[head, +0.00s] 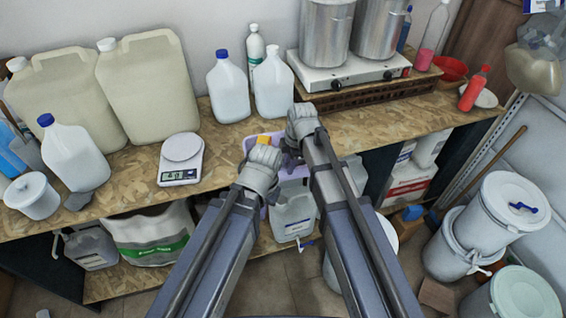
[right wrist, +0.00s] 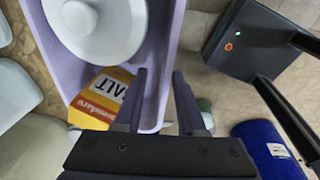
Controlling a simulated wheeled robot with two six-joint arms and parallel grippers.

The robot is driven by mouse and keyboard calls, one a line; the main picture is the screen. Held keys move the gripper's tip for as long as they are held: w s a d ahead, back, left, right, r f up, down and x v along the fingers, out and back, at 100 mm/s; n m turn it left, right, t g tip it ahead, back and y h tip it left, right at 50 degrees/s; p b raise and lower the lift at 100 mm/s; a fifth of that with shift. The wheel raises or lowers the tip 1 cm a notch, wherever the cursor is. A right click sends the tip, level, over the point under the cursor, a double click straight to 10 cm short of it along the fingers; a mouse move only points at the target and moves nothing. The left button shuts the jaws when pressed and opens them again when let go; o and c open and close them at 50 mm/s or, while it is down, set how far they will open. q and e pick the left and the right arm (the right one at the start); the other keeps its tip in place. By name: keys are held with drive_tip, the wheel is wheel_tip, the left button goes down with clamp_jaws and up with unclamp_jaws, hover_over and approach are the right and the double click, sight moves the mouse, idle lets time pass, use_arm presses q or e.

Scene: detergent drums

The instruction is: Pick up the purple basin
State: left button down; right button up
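The purple basin (head: 249,141) is at the counter's front edge in the head view, largely hidden behind my arms. In the right wrist view the basin (right wrist: 170,40) holds a white round lidded container (right wrist: 95,25) and a yellow salt box (right wrist: 103,95). My right gripper (right wrist: 158,75) is open, with one finger on the inner side and one on the outer side of the basin's wall; I cannot tell whether they touch it. My left gripper (head: 266,150) is over the basin's left part in the head view; its fingers are hidden.
A kitchen scale (head: 181,160) stands left of the basin. White jugs (head: 228,88) and a hotplate (head: 350,72) with two metal pots stand behind. A jug (head: 294,217) sits on the shelf below. Lidded white buckets (head: 512,205) stand on the floor at right.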

sight(287, 180)
drive_tip(key=shift+f+b, duration=2.65)
drive_tip(key=shift+f, duration=0.05)
drive_tip(key=shift+r, duration=0.1)
clamp_jaws()
